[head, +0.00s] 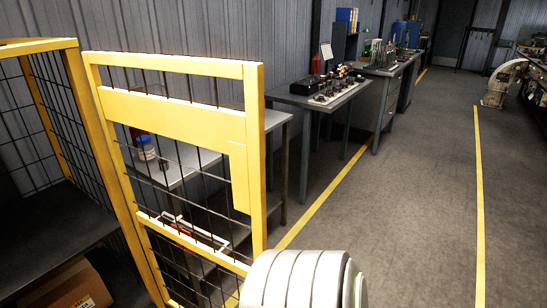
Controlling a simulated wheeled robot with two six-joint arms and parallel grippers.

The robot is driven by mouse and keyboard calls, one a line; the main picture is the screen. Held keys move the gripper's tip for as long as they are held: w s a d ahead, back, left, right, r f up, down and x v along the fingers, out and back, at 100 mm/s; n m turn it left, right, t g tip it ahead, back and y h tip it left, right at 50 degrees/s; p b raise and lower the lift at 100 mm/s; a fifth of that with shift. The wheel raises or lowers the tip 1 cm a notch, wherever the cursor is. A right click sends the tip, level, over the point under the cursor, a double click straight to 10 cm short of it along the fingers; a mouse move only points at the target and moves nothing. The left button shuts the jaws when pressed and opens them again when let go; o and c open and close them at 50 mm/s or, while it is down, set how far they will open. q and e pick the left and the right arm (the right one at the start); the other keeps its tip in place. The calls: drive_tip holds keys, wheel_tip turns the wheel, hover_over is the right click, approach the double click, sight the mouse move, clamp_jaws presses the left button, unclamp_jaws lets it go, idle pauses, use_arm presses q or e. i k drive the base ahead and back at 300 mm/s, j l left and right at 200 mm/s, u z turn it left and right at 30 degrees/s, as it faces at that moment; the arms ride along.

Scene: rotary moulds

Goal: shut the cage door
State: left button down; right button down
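The yellow cage door (175,112) stands open. It is a yellow frame with black wire mesh, a solid yellow panel across its upper part and a wider plate on its right upright. Its left edge is by the yellow post (88,120) of the cage, and its free edge (255,160) points to the right, into the room. The mesh cage (48,95) is at the left. The lower end of the door is cut off by the picture. Neither of my grippers shows. A white ribbed part of my arm is at the bottom middle, overlapping the door's lower right corner.
A cardboard box (75,288) lies low inside the cage. Grey benches (330,95) with tools stand along the wall behind the door. Bottles (145,148) show through the mesh. The floor (410,200) to the right is clear, with yellow lines. A beige machine (505,82) stands far right.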

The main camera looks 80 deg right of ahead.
sight(240, 136)
drive_tip(key=k+l, duration=0.1)
drive_tip(key=l, duration=0.65)
drive_tip(key=k+l+z, duration=0.15)
drive_tip(key=l, duration=1.35)
drive_tip(key=k+z, duration=0.05)
